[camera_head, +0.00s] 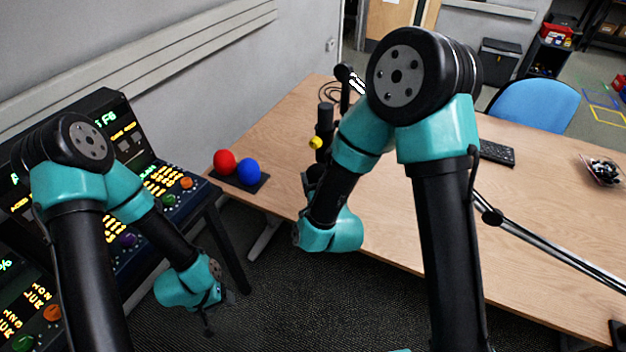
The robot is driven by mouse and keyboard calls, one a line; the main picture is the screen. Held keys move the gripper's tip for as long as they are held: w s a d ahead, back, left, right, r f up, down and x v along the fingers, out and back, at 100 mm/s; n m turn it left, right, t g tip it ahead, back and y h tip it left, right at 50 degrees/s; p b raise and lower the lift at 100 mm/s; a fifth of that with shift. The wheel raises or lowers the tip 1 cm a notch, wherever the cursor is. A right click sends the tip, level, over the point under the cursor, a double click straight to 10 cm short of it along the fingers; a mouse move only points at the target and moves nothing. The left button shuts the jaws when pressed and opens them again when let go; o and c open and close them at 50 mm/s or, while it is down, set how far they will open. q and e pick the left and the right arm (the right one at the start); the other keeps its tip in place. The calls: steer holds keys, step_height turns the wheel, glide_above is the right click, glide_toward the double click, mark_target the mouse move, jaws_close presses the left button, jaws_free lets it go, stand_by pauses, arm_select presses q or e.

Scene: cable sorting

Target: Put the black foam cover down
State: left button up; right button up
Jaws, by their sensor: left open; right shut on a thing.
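My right gripper (311,180) is over the table's near left edge, partly hidden behind my own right forearm and wrist. It is shut on a dark thing that fits the black foam cover, but its outline merges with the gripper and arm. A red foam ball (224,161) and a blue foam ball (248,171) sit side by side on a black pad (236,184) at the table's left corner, left of the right gripper. My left gripper (209,322) is low at the lower left, beside the console and off the table. It is open and looks empty.
Behind the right gripper stand a black upright post (325,120) and a small yellow ball (315,143). A lit console (150,180) is at the left. The wooden table (545,215) has clear room right of my arm; a keyboard (496,152) lies at its far side.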

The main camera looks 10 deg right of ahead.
steer(key=shift+s+d+r+h, duration=0.2)
steer(key=shift+s+r+h, duration=0.05)
steer(key=shift+r+h, duration=0.15)
steer(key=shift+w+m, duration=0.1)
steer(key=shift+m, duration=0.2)
steer(key=w+a+m+h, duration=0.4)
steer(key=w+a+h, duration=0.3)
steer(key=w+a, duration=0.2)
steer(key=shift+w+a+g, duration=0.15)
steer(key=shift+w+g, duration=0.15)
steer(key=shift+w, duration=0.4)
steer(key=shift+f, duration=0.15)
steer(key=s+d+f+n+g+y, duration=0.2)
steer(key=f+n+g+y, duration=0.3)
steer(key=n+y, duration=0.3)
steer(key=s+d+f+n+g+y, duration=0.2)
steer(key=f+n+g+y, duration=0.3)
steer(key=y, duration=0.9)
steer(key=shift+d+f+n+g, duration=0.4)
steer(key=shift+f+n, duration=1.05)
steer(key=shift+n, duration=0.45)
